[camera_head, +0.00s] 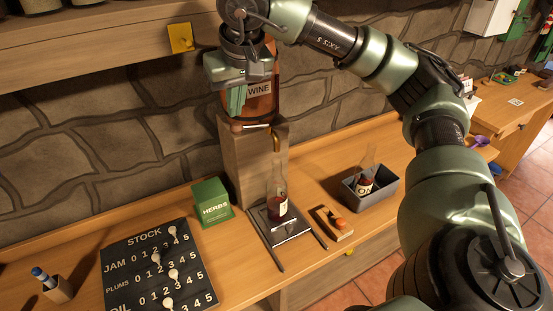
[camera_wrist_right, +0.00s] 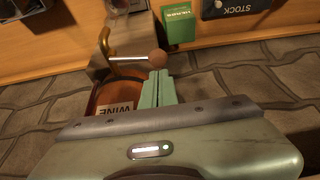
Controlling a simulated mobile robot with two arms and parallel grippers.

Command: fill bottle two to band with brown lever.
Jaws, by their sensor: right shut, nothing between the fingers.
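The wine container (camera_head: 262,104), a reddish-brown vessel labelled WINE, sits on a wooden block against the wall. Its brass spout (camera_head: 276,142) points down above a clear bottle (camera_head: 277,187). The bottle stands upright on a dark plate (camera_head: 292,228), with dark red in its lower part; I cannot make out a band. The lever's brown ball knob (camera_wrist_right: 158,58) ends a metal rod (camera_wrist_right: 128,60). My right gripper (camera_wrist_right: 158,76) is shut and empty, its fingertips at the knob; I cannot tell whether they touch. It also shows in the head view (camera_head: 236,112). My left gripper is not in view.
A grey crate (camera_head: 384,192) holds another bottle (camera_head: 367,163) at the right. A small wooden block (camera_head: 340,230) with an orange-brown piece lies beside the plate. A green HERBS box (camera_head: 212,203), a STOCK board (camera_head: 150,268) and a pen holder (camera_head: 59,291) stand left.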

